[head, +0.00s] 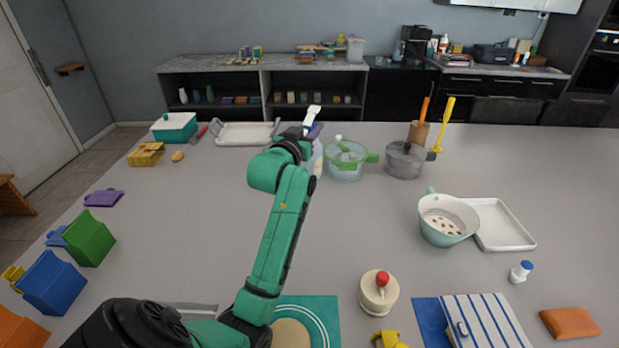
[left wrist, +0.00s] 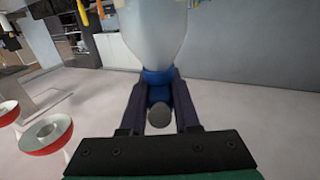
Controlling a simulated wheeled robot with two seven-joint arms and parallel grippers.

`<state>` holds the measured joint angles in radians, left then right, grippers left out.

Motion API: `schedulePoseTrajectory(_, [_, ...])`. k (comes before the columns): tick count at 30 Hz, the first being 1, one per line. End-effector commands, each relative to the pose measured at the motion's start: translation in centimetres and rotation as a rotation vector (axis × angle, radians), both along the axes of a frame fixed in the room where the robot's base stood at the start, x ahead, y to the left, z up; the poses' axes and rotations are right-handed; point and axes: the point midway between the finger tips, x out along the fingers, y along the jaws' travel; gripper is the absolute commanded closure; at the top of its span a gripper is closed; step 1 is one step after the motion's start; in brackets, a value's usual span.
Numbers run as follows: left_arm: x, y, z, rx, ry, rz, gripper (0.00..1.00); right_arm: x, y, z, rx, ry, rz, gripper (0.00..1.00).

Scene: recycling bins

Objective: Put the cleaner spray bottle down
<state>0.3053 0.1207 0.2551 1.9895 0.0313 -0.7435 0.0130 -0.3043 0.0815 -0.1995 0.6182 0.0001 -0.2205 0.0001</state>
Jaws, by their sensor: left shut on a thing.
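The cleaner spray bottle (head: 317,160) stands upright at the far middle of the table, with a white and blue trigger head on top. My left gripper (head: 305,134) is at its neck, and the arm hides part of the bottle. In the left wrist view the two dark fingers (left wrist: 159,105) are shut on the blue collar of the bottle (left wrist: 150,35), whose pale body fills the top middle. I cannot tell whether its base touches the table. My right gripper is not in view.
A clear pot with a green lid (head: 345,160) is close to the bottle's right, and a grey lidded pot (head: 405,160) is beyond it. A white tray (head: 246,133) and teal box (head: 174,127) are at the back left.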

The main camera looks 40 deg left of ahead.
Motion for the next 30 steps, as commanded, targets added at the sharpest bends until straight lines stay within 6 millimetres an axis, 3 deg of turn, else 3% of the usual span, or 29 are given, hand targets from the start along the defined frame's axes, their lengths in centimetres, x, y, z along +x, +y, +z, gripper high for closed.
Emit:
schedulePoseTrajectory(7, [0.0,0.0,-7.1,-0.001,0.002,0.0,1.0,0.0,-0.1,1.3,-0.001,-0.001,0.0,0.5])
schedulePoseTrajectory(18, [0.0,0.0,-12.9,0.002,-0.003,0.0,1.0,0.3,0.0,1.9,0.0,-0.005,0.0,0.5])
schedulePoseTrajectory(29, [0.0,0.0,-13.7,0.001,-0.005,0.0,1.0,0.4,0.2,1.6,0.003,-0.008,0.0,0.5])
schedulePoseTrajectory(30, [0.0,0.0,-13.9,0.0,-0.001,-0.001,0.59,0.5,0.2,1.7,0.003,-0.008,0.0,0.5])
